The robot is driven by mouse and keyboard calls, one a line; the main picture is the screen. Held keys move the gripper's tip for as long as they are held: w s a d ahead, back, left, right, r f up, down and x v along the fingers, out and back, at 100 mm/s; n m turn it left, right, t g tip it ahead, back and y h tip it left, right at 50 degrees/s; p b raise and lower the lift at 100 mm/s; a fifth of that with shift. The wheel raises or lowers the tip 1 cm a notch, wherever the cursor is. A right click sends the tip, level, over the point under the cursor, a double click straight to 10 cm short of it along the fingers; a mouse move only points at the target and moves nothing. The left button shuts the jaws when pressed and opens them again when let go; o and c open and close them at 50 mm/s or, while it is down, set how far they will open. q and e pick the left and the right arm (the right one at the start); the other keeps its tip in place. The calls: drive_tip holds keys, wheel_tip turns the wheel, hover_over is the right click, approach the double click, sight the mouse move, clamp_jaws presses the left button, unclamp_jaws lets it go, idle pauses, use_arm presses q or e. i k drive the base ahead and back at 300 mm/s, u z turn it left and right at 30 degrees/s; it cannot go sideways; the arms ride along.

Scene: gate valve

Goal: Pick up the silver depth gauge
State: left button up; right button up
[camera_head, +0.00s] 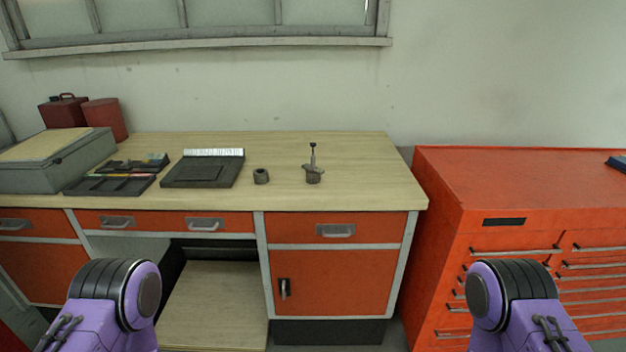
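A small grey metal piece (313,173) stands upright on the right part of the wooden workbench (370,190). It has a wide base and a thin stem with a dark knob on top. It may be the silver depth gauge, but it is too small to be sure. A short dark grey ring or cup (261,176) stands to its left, apart from it. Only purple and black links of my two arms show, at the lower left and lower right, well in front of the bench. Neither gripper is in view.
A dark flat case with a pale strip (204,171), dark trays (110,184), a grey box (60,165), a red can (104,119) and a dark red box (62,112) fill the bench's left. An orange tool cabinet (530,190) stands right. The bench's right end is clear.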

sight(311, 167)
drive_tip(key=k, duration=0.1)
drive_tip(key=u, duration=1.75)
drive_tip(key=i, duration=1.4)
drive_tip(key=z, duration=0.95)
